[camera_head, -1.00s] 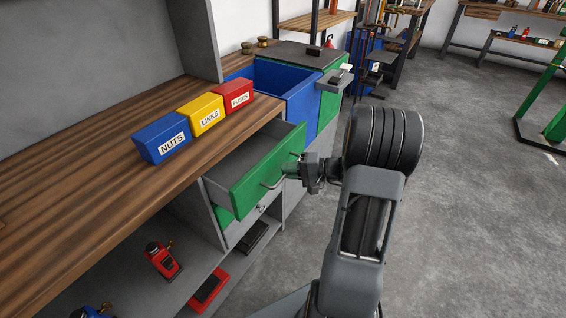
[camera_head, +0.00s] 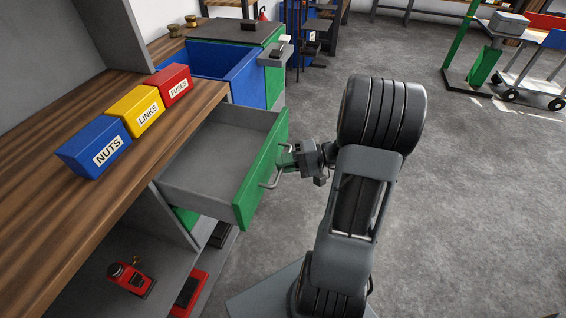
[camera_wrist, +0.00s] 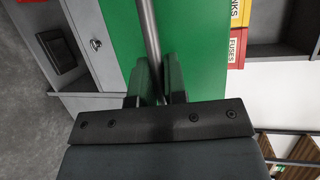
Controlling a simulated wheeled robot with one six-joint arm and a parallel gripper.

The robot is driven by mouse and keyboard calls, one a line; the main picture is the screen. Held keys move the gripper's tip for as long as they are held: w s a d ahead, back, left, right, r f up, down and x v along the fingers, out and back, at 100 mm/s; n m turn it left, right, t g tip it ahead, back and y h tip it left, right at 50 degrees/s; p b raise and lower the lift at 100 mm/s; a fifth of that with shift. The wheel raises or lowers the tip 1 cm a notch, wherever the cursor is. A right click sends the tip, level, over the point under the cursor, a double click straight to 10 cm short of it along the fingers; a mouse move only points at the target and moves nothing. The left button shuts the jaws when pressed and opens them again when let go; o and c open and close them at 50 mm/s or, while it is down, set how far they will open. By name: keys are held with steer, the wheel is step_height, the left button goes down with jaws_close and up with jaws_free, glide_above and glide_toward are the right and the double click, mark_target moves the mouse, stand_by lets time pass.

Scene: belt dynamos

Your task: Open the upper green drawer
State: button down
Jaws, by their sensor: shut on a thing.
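The upper green drawer (camera_head: 262,170) stands pulled well out from under the wooden bench top, and its grey inside looks empty. Its grey bar handle (camera_head: 271,181) is on the green front. My gripper (camera_head: 288,158) is at the handle, on the outer side of the drawer front. In the wrist view my gripper (camera_wrist: 160,85) has its two fingers either side of the handle bar (camera_wrist: 150,40), shut on it, close to the green front (camera_wrist: 195,40). The fingertips' contact is partly hidden in the head view.
Blue NUTS (camera_head: 93,147), yellow LINKS (camera_head: 136,110) and red FUSES (camera_head: 170,84) bins stand on the bench top (camera_head: 60,200). A red tool (camera_head: 131,278) lies on the lower shelf. A blue open bin (camera_head: 240,78) is beyond the drawer.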

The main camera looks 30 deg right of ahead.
steer(key=c, duration=1.2)
jaws_free()
steer(key=p+v, duration=0.1)
steer(key=v, duration=1.3)
steer(key=shift+p, duration=0.35)
